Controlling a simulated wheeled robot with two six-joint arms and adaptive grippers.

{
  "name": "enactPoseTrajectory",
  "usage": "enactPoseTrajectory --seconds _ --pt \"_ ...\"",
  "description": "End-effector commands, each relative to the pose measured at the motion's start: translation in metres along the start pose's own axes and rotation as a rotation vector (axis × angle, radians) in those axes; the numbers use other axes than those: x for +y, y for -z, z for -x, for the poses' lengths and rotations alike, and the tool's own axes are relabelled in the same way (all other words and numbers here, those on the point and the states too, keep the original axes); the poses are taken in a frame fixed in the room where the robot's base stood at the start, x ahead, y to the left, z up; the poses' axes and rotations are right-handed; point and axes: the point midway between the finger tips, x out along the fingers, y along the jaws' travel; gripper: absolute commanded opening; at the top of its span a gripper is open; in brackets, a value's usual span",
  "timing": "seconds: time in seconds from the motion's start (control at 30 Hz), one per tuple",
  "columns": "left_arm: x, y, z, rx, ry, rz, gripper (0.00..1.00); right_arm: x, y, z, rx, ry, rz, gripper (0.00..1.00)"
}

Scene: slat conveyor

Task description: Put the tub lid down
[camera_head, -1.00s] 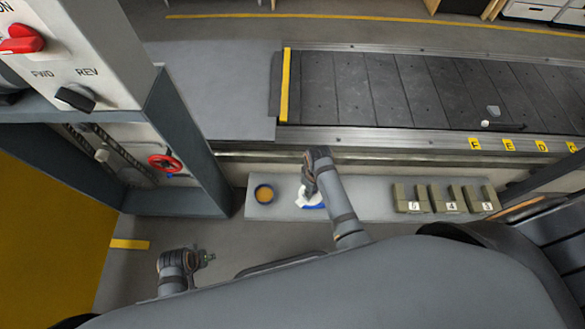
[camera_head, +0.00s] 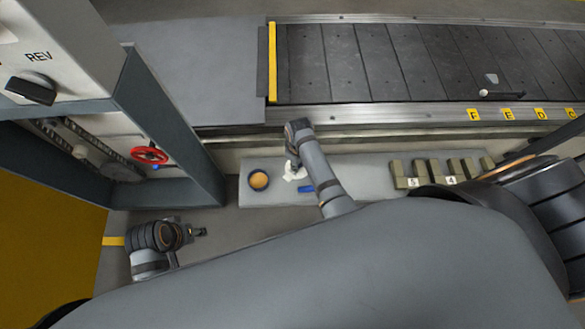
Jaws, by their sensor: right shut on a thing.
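The open tub (camera_head: 258,181), dark-rimmed with tan contents, stands at the left of the grey shelf. My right gripper (camera_head: 292,164) is shut, just right of the tub and above the shelf. A small white piece (camera_head: 293,173) shows at its fingertips; I take it for the tub lid, though its outline is unclear. A blue piece (camera_head: 306,188) shows just below it, partly behind my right forearm. I cannot tell whether the white piece touches the shelf. My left gripper (camera_head: 201,232) is low at the left, away from the shelf; its jaws are too small to read.
The grey shelf (camera_head: 360,172) has bare room right of my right forearm. Several olive blocks with number labels (camera_head: 402,172) stand further right. The slat conveyor (camera_head: 400,65) runs behind. A frame post with a red handwheel (camera_head: 149,155) stands at the left.

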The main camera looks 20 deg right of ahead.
Motion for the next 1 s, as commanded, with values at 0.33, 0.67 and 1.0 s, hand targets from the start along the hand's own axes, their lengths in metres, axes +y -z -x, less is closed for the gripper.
enactPoseTrajectory --seconds 0.33,0.67,1.0 --pt "0.011 0.004 -0.038 0.161 -0.048 0.009 0.4 0.007 0.029 -0.039 -0.002 0.001 0.0 0.02" --pt "0.017 0.004 -0.061 0.272 -0.075 0.025 0.4 0.008 0.034 -0.076 -0.001 0.002 -0.002 0.02" --pt "0.017 0.005 -0.06 0.279 -0.077 0.026 0.4 0.008 0.034 -0.077 -0.002 0.001 -0.001 0.02"
